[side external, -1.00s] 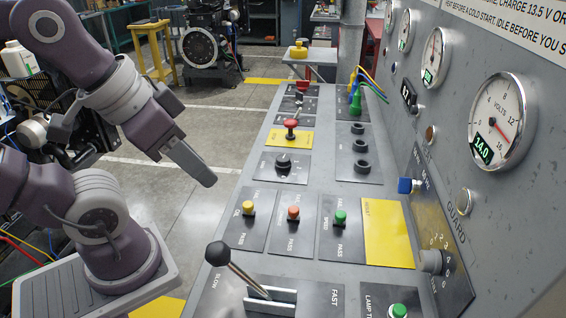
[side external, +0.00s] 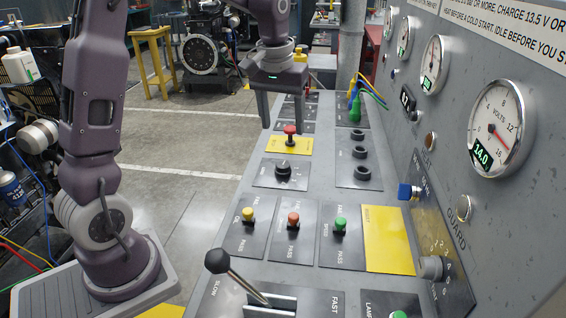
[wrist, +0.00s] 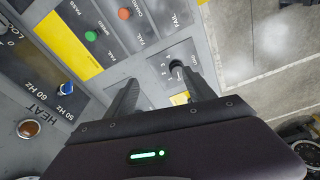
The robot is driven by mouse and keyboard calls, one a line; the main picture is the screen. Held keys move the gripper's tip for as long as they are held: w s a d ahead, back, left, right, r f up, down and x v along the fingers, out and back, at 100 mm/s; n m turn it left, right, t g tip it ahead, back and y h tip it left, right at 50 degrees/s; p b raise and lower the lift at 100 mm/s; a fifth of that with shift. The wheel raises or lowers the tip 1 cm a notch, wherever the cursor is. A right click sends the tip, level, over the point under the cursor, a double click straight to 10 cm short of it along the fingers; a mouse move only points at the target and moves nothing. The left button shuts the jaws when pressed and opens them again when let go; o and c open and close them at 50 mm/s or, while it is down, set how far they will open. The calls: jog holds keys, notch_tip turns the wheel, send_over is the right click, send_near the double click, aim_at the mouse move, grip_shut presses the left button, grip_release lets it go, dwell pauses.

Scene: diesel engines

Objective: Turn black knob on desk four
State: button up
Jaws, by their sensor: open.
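The black knob (side external: 283,170) sits on a dark plate with numbers around it, on the sloping grey desk, behind the row of coloured buttons. In the wrist view the knob (wrist: 177,68) shows near the tip of the right-hand finger. My gripper (side external: 281,124) is open and empty, pointing down above the desk. In the side view its fingertips appear above and beyond the knob, near the red knob. In the wrist view its two fingers (wrist: 160,79) are spread apart. Neither finger visibly touches the knob.
A red knob (side external: 290,131) on a yellow plate stands just beyond the black knob. Yellow, orange and green buttons (side external: 293,219) and a black-balled lever (side external: 218,261) are nearer. Black sockets (side external: 360,152) lie to the right. An upright panel with gauges (side external: 501,122) bounds the right side.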

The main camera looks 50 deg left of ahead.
aim_at(283, 164)
jog(key=w+a+f+n, duration=0.1)
jog(key=w+a+f, duration=0.1)
jog(key=f, duration=0.1)
jog(key=w+a+f+g, duration=0.1)
jog(key=w+a+f, duration=0.1)
jog(key=a+f, duration=0.1)
jog(key=w+a+f+n, duration=0.1)
jog(key=a+f, duration=0.1)
jog(key=f, duration=0.2)
jog(key=shift+w+a+f+n+h, duration=0.15)
jog(key=shift+w+a+n+h, duration=0.15)
jog(key=shift+w, duration=0.1)
notch_tip(283, 164, down, 8)
jog(key=shift+w+a+r, duration=0.1)
jog(key=shift+a, duration=0.05)
grip_shut()
